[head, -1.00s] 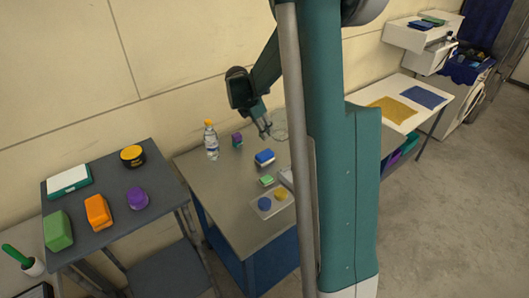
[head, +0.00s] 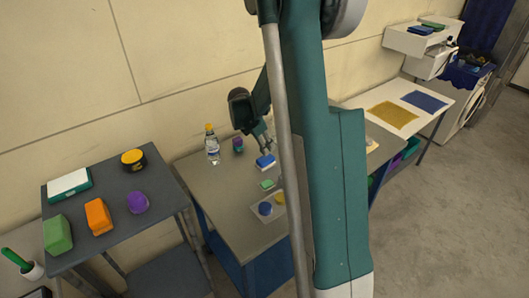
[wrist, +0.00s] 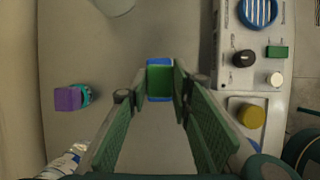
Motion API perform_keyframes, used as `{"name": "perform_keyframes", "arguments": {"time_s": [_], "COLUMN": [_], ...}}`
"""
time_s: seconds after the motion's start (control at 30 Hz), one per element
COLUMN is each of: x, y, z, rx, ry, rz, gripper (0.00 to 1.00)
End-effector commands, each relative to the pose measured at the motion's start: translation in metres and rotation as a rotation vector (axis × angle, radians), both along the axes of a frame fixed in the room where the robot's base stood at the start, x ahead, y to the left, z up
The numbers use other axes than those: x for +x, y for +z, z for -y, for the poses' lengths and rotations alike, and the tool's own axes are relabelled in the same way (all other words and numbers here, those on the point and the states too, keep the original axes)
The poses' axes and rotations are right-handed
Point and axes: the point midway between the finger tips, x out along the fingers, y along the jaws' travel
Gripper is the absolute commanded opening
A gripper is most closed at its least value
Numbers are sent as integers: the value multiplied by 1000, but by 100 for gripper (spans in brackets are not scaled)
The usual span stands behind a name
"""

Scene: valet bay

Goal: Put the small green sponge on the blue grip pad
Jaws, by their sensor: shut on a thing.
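My gripper (wrist: 161,80) is shut on a small green block, which I take for the small green sponge (wrist: 160,82). Blue shows past the green at its near and far edges. In the head view my gripper (head: 268,148) points down just above a blue block with a white lower part (head: 265,161). The held green is hard to make out there. Another small light green block (head: 267,185) lies in front of the blue one. A flat blue mat (head: 425,101) lies on the far right table. I cannot tell for certain which blue thing is the grip pad.
A bottle (head: 212,146) and a purple item (head: 238,145) stand left of my gripper. A white panel with knobs (wrist: 232,80) is on the right in the wrist view.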

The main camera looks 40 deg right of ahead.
Motion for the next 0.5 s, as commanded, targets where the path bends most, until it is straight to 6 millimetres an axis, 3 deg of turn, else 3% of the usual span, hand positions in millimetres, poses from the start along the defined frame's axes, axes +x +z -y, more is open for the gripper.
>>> {"name": "perform_keyframes", "arguments": {"time_s": [0.3, 0.5], "x": [0, 0], "y": [-29, -35], "z": [0, 0], "rx": [0, 0], "ry": [0, 0], "rz": [0, 0], "gripper": [16, 16]}}
